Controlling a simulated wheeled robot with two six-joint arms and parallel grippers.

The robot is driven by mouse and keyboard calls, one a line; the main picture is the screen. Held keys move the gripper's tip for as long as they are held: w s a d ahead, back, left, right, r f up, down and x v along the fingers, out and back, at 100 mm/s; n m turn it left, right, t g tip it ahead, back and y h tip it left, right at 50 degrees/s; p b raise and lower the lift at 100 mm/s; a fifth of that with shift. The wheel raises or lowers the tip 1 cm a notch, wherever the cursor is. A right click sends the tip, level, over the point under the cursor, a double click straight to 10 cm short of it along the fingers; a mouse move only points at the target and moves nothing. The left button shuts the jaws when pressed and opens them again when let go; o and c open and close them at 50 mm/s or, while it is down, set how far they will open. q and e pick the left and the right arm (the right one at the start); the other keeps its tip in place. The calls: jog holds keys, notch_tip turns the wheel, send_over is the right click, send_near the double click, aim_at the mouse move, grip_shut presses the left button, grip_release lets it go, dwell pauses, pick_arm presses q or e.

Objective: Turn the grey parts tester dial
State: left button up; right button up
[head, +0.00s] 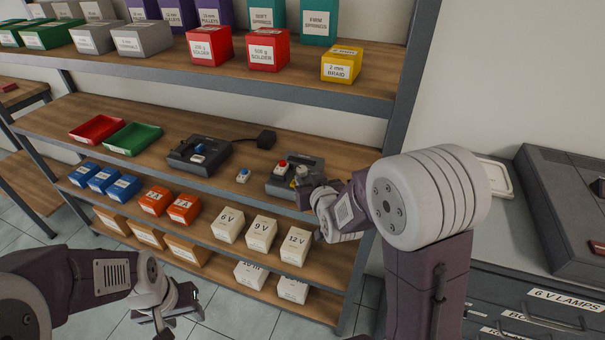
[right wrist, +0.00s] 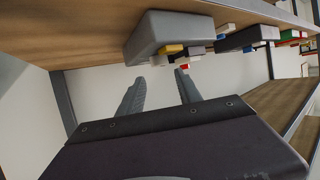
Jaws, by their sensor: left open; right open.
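The grey parts tester (head: 279,187) sits on the middle shelf in the head view, partly hidden by my right gripper. A red button (head: 282,165) and a pale dial (head: 301,172) stand on its top. In the right wrist view the tester (right wrist: 160,32) appears upside down, its yellow, grey and red controls beyond the fingers. My right gripper (right wrist: 160,77) is open and empty; its fingertips look apart from the controls. It also shows in the head view (head: 308,195), at the tester's right front. My left gripper (head: 184,303) is open and empty, low in front of the shelves.
A dark device (head: 198,158), a small blue-buttoned box (head: 243,175), a black adapter (head: 266,138), and red (head: 97,129) and green (head: 132,139) trays share the shelf. The upper shelf (head: 290,85) holds several boxes. A grey upright (head: 400,95) stands right of the tester.

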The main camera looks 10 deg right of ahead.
aim_at(302, 170)
jog(key=x, duration=0.8)
jog(key=shift+w+f+p, duration=0.1)
jog(key=shift+p, duration=0.25)
jog(key=shift+c, duration=0.3)
grip_shut()
